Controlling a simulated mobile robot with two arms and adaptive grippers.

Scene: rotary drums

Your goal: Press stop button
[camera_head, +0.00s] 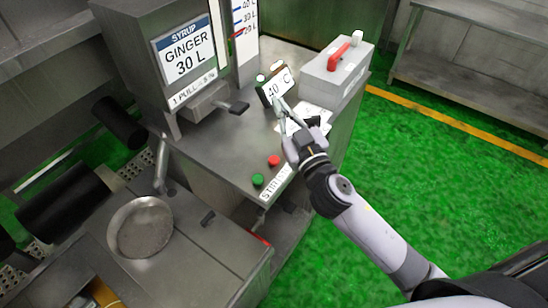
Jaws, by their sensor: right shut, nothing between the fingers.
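A red button (274,160) and a green button (258,180) sit side by side near the front edge of the metal counter. The red one is probably the stop button. A label starting with "STIR" (272,186) is on the edge beside them, partly hidden by my right arm. My right gripper (281,106) is shut and empty. In the picture it lies above and slightly right of the red button, apart from it, in front of the "40 °C" display (277,86). My left gripper is out of view.
A syrup dispenser marked "GINGER 30 L" (184,58) stands at the back left of the counter. A grey box with a red handle (338,57) stands at the back right. A round pan (141,227) is at lower left. The counter left of the buttons is clear.

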